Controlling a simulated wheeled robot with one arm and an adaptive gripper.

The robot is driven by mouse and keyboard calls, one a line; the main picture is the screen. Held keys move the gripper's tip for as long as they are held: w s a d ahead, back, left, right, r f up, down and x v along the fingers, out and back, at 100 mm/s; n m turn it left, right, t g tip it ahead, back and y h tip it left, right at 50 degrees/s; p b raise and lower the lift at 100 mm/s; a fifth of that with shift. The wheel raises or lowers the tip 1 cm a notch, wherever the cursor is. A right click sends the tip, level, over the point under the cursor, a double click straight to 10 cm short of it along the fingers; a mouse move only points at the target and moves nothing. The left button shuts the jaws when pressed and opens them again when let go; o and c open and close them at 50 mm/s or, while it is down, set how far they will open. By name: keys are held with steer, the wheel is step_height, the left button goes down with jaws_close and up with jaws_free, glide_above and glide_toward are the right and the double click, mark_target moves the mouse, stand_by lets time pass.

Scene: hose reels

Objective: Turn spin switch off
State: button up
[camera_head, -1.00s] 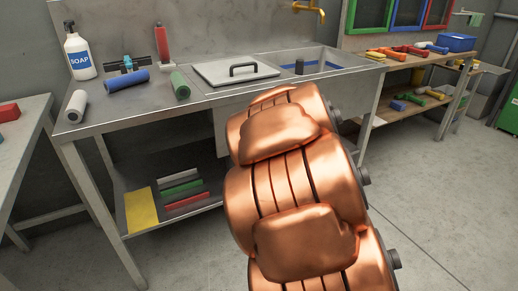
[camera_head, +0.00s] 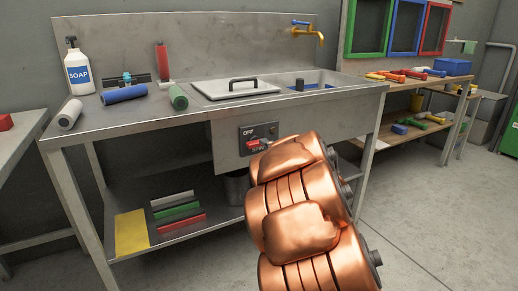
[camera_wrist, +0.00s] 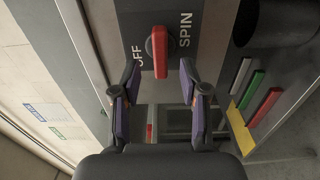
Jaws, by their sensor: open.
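In the wrist view the red handle (camera_wrist: 160,52) stands lengthwise between the OFF label on the left and the SPIN label on the right. My gripper (camera_wrist: 161,73) is open and empty. Its two fingertips are on either side of the handle's near end, with gaps on both sides; I cannot tell their depth from the panel. In the head view my arm hides most of the gripper.
The sink bench (camera_head: 115,128) carries a soap bottle (camera_head: 78,66), rollers and a lid (camera_head: 235,86). Its lower shelf holds a yellow sheet (camera_head: 131,232) and coloured bars (camera_head: 178,213). A dark bucket (camera_head: 235,188) stands beneath the panel. Floor at right is clear.

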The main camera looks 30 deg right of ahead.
mark_target(259, 145)
steer(key=shift+w+d+b, duration=0.2)
steer(key=shift+w+b, duration=0.3)
steer(key=shift+w, duration=1.8)
jaws_close()
